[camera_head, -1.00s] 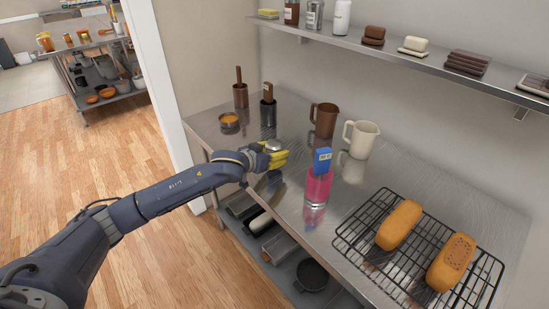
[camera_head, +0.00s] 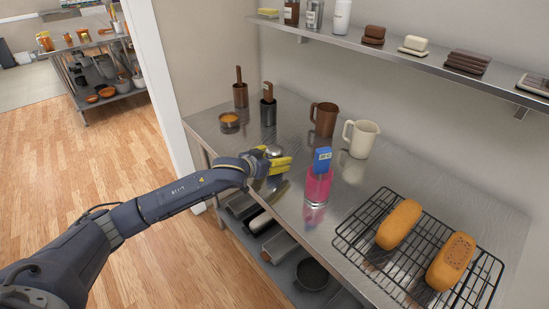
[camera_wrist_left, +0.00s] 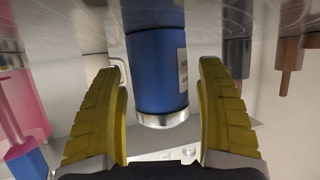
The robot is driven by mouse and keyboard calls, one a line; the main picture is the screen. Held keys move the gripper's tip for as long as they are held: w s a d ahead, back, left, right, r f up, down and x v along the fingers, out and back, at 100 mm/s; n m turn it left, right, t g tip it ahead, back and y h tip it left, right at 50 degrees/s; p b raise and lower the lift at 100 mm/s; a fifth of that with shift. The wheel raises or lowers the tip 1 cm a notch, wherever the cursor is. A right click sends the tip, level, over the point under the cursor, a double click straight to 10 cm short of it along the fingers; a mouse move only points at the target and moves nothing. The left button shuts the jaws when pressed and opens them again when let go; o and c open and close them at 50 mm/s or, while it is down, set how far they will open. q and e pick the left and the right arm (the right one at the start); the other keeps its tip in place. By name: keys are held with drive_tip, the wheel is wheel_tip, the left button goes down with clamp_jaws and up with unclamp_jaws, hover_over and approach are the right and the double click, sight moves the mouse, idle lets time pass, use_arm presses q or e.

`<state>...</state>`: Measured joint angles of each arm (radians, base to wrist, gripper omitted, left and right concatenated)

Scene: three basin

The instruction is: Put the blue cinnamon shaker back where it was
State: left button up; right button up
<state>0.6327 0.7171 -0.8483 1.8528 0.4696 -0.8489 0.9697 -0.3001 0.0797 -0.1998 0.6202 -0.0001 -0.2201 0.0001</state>
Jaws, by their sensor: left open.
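The blue cinnamon shaker (camera_wrist_left: 158,75) is a blue cylinder with a silver top and a white label. In the left wrist view, which is upside down, it appears upright at the counter surface. My left gripper (camera_head: 284,164) has yellow fingers, open on both sides of the shaker, with gaps beside it. In the head view only the shaker's silver top (camera_head: 274,151) shows clearly above the fingers; its body is mostly hidden. My right gripper is not in view.
A pink container (camera_head: 318,186) with a blue-topped item stands right of the gripper. Brown (camera_head: 324,119) and cream (camera_head: 361,140) pitchers stand behind. A small bowl (camera_head: 229,122) and dark holders are further left. A wire rack (camera_head: 420,250) with loaves fills the right.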

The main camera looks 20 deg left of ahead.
use_arm(q)
drive_tip(key=shift+r, duration=0.1)
drive_tip(key=shift+s+r, duration=0.1)
drive_tip(key=v, duration=1.1)
drive_tip(key=shift+s+a+r, duration=0.15)
drive_tip(key=shift+s, duration=0.2)
